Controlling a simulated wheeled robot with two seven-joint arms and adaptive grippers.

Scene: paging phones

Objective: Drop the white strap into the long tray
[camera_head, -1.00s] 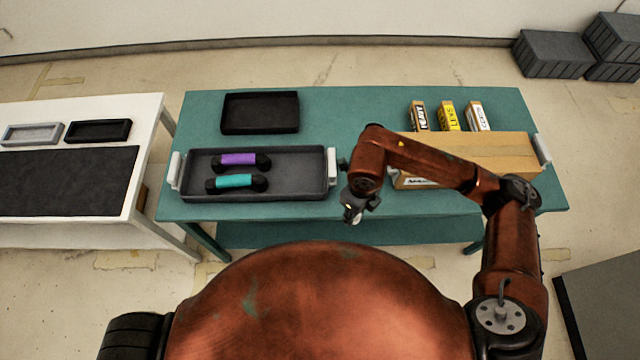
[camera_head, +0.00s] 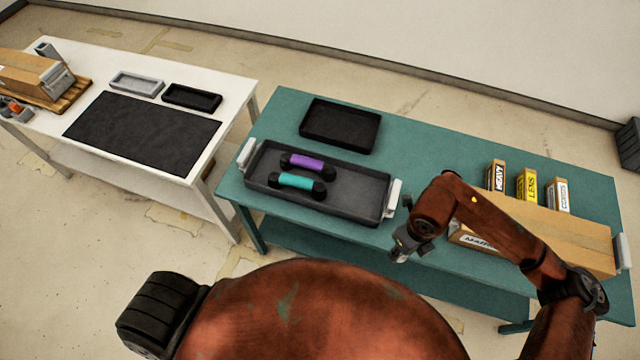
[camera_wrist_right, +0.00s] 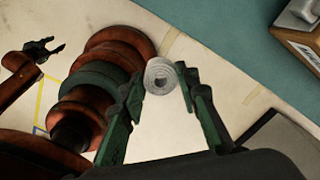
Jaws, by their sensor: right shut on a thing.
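The white strap (camera_wrist_right: 160,75) is a rolled coil between the fingertips of my right gripper (camera_wrist_right: 168,80) in the right wrist view. That gripper is shut on it. In the head view my right gripper (camera_head: 402,246) is at the front edge of the green table, just right of and in front of the long tray's right end; the strap is too small to make out there. The long tray (camera_head: 350,205) is dark grey with white end handles. It holds a purple handset (camera_head: 306,162) and a teal handset (camera_head: 296,181); its right half is empty. My left gripper (camera_wrist_right: 42,50) shows open and empty in the wrist view.
A black tray (camera_head: 341,126) lies behind the long tray on the green table (camera_head: 430,150). A cardboard-coloured box (camera_head: 590,240) and several small labelled boxes stand at right. A white table (camera_head: 235,85) at left bears a black mat (camera_head: 145,135) and two small trays.

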